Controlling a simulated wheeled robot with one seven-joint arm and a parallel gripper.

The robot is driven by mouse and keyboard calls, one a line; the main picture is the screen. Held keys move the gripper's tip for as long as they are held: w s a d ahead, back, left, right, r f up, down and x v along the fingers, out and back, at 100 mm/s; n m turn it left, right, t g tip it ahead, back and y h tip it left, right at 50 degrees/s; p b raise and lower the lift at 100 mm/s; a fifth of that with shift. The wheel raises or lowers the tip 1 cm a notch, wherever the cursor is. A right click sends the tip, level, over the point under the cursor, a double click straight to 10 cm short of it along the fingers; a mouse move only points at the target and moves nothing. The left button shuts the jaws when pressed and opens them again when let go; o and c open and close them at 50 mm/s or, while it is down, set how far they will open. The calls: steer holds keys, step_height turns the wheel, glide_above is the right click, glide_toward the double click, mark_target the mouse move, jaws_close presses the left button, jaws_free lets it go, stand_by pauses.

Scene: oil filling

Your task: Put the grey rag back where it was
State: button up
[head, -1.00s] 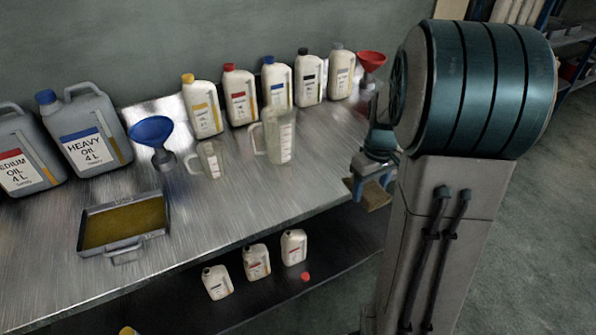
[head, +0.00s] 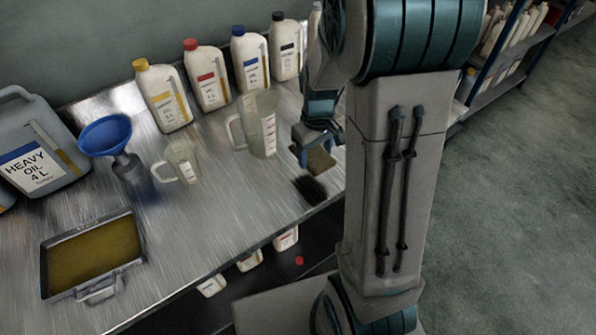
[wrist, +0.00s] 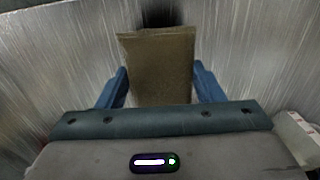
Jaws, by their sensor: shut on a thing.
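The rag (head: 320,160) is a flat grey-brown piece held in my gripper (head: 312,152), above the right part of the metal bench (head: 215,215). In the wrist view the rag (wrist: 158,68) sits between the two blue fingers of my gripper (wrist: 160,85), with the bench surface beyond it. A dark shadow lies on the bench just below the rag, so it looks apart from the surface. My arm hides the bench's right end.
A large measuring jug (head: 262,125) stands left of my gripper, with a smaller jug (head: 180,160) farther left. Several oil bottles (head: 207,78) line the back. A blue funnel (head: 105,137) and an oil tray (head: 128,262) are at left. Bare bench lies in front of the jugs.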

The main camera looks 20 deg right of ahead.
glide_above(299, 183)
step_height(299, 183, down, 3)
steer(key=shift+r, duration=0.15)
steer(key=shift+f, duration=1.95)
steer(key=shift+f, duration=0.1)
steer(key=shift+f, duration=0.2)
steer(key=o, duration=0.9)
steer(key=shift+r, duration=0.15)
steer(key=shift+r, duration=0.1)
